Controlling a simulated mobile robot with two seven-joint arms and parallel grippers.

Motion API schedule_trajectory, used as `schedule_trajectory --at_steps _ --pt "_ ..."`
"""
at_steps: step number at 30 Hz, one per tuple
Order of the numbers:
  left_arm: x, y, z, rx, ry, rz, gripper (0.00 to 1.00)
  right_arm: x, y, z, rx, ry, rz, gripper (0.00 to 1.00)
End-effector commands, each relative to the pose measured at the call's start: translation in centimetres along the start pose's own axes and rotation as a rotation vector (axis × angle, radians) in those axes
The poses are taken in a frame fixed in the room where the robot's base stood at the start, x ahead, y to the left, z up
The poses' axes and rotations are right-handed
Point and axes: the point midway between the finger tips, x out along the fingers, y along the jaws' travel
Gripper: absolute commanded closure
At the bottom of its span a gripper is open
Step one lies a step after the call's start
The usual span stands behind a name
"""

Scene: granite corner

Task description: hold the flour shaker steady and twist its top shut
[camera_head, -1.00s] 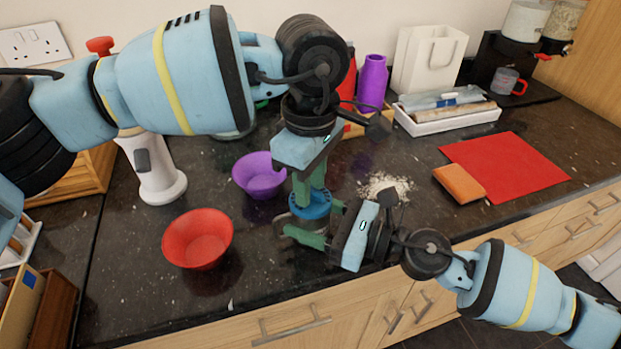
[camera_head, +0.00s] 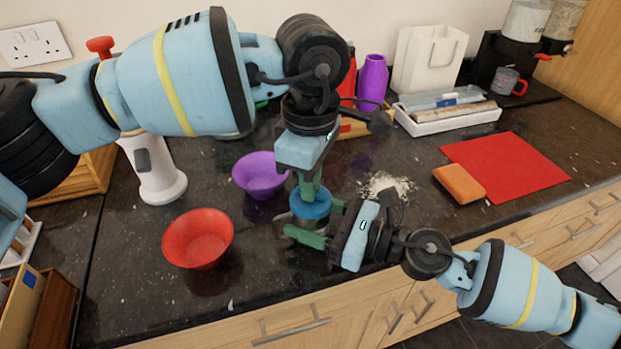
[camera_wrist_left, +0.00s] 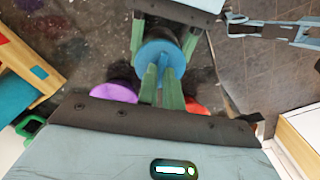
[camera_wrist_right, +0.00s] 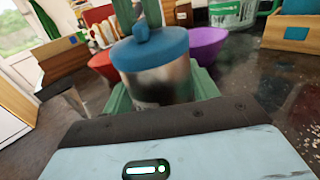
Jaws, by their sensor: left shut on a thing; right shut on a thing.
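The flour shaker stands upright on the dark counter, with a blue top (camera_head: 313,208) and a shiny metal body (camera_wrist_right: 165,84). My left gripper (camera_head: 310,188) comes down from above and is shut on the raised ridge of the blue top, seen in the left wrist view (camera_wrist_left: 161,75). My right gripper (camera_head: 308,222) reaches in from the right, its green fingers on either side of the metal body and shut on it. The top sits on the body; whether it is fully tight cannot be told. The fingers hide part of the body.
A red bowl (camera_head: 198,240) and a purple bowl (camera_head: 260,176) stand left of the shaker. Spilled flour (camera_head: 386,186) lies behind it to the right. An orange sponge (camera_head: 459,183) and red mat (camera_head: 515,165) are farther right. The counter's front edge is close.

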Motion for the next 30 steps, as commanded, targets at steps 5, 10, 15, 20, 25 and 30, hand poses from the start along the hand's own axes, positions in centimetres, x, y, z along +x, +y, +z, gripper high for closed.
schedule_trajectory --at_steps 5,10,15,20,25,30 --pt "-0.01 -0.02 0.07 -0.144 -0.002 -0.001 1.00 -0.01 0.01 -0.03 0.000 0.001 0.000 0.68" --pt "-0.05 0.00 0.07 -0.303 -0.001 0.001 1.00 -0.01 0.01 -0.03 0.000 0.001 0.000 0.68" --pt "-0.02 -0.01 0.09 -0.455 -0.002 0.000 1.00 0.00 0.02 -0.03 0.000 0.001 0.001 0.68" --pt "-0.05 -0.01 0.09 -0.578 -0.002 0.000 1.00 0.00 0.03 -0.04 0.000 0.001 0.001 0.68" --pt "-0.07 0.01 0.07 -0.679 -0.001 0.001 1.00 0.00 0.04 -0.04 0.000 0.001 0.001 0.68" --pt "-0.07 0.01 0.07 -0.745 -0.002 0.001 1.00 0.00 0.05 -0.04 0.000 0.001 0.001 0.68"
